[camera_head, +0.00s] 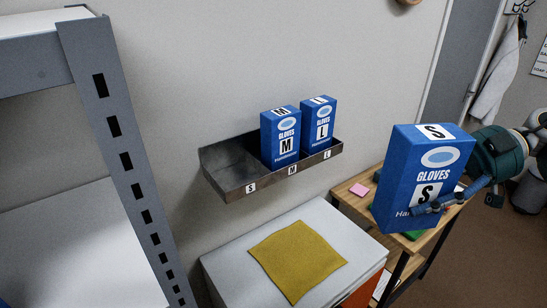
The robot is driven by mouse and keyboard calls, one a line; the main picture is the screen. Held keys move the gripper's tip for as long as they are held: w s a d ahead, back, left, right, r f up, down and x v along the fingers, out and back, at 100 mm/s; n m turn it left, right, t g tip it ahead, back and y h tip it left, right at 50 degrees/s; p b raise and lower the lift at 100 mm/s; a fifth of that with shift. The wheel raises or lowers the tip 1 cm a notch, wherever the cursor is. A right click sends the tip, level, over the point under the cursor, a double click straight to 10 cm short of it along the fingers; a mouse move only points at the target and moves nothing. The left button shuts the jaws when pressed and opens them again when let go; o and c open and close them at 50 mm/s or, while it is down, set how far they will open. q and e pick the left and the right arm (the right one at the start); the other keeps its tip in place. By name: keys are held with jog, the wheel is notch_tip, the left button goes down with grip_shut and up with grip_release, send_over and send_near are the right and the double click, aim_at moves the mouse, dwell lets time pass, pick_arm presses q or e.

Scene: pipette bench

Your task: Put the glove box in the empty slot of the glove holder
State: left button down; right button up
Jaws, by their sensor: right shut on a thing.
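A blue glove box marked S (414,178) is in the right part of the head view, held upright and slightly tilted in the air. My right gripper (440,203) is shut on it, with a finger across its lower front. The dark glove holder (222,183) is on the wall left of the box. Its slots are labelled S, M and L. The M glove box (281,137) and the L glove box (318,124) stand in the middle and right slots. The left slot, labelled S, is empty. My left gripper is not in view.
A white cabinet top with a mustard cloth (297,260) on it stands below the holder. A wooden table (352,204) with a pink pad (359,190) is at its right. A grey perforated rack post (118,140) rises at the left. The space before the holder is clear.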

jog(key=s+a+f+m+t+h+b, duration=0.15)
jog(key=f+m+t+b, duration=0.35)
jog(key=f, duration=0.8)
jog(key=s+f+m+t+h+b, duration=0.1)
jog(key=s+f+m+t+b, duration=0.2)
jog(key=f+b, duration=0.7)
jog(key=s+a+f+t, duration=0.1)
jog(key=s+a+f, duration=0.2)
jog(key=a+f, duration=0.1)
jog(key=shift+f, duration=0.8)
jog(key=shift+s+a, duration=0.1)
jog(key=shift+f, duration=0.1)
